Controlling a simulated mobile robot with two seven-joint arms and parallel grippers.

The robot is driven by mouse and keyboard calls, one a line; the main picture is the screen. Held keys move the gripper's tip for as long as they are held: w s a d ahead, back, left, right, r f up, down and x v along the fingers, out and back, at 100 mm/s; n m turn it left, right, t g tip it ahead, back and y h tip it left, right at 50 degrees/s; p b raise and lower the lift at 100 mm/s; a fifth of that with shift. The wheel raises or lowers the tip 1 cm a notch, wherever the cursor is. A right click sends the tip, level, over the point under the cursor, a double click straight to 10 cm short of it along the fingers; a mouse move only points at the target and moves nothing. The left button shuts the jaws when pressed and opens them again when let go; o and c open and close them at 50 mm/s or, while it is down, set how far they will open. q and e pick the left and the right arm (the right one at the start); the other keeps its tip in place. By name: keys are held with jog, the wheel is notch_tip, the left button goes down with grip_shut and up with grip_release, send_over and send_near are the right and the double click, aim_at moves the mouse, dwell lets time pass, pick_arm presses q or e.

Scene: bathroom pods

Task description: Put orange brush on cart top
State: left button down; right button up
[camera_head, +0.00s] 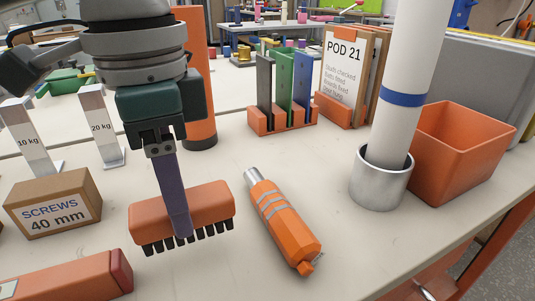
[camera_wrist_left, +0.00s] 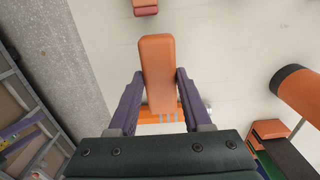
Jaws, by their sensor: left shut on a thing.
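The orange brush (camera_head: 214,205) has a rounded orange back and a row of dark bristles pointing down. My left gripper (camera_head: 180,232) is shut on its middle, with a purple finger across the near side. In the left wrist view the brush (camera_wrist_left: 158,62) lies between both purple fingers of my left gripper (camera_wrist_left: 157,82). The brush is over the pale worktop (camera_head: 225,270); I cannot tell whether the bristles touch it. No separate cart top can be made out for sure. My right gripper is in neither view.
An orange tool (camera_head: 282,222) lies just right of the brush. A screws box (camera_head: 52,207) and two weights (camera_head: 102,127) stand left. A metal cup (camera_head: 381,184) holding a white tube (camera_head: 408,70), an orange bin (camera_head: 465,150) and a slotted rack (camera_head: 283,120) stand right and behind.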

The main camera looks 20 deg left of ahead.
pick_arm(q)
notch_tip(320, 180, down, 4)
jog(key=shift+s+r+b, duration=0.1)
jog(key=shift+r+b, duration=0.15)
jog(key=shift+b, duration=0.15)
jog(key=shift+c, duration=1.7)
grip_release()
notch_tip(320, 180, up, 12)
jog(key=p, duration=0.3)
jog(key=shift+r, duration=0.1)
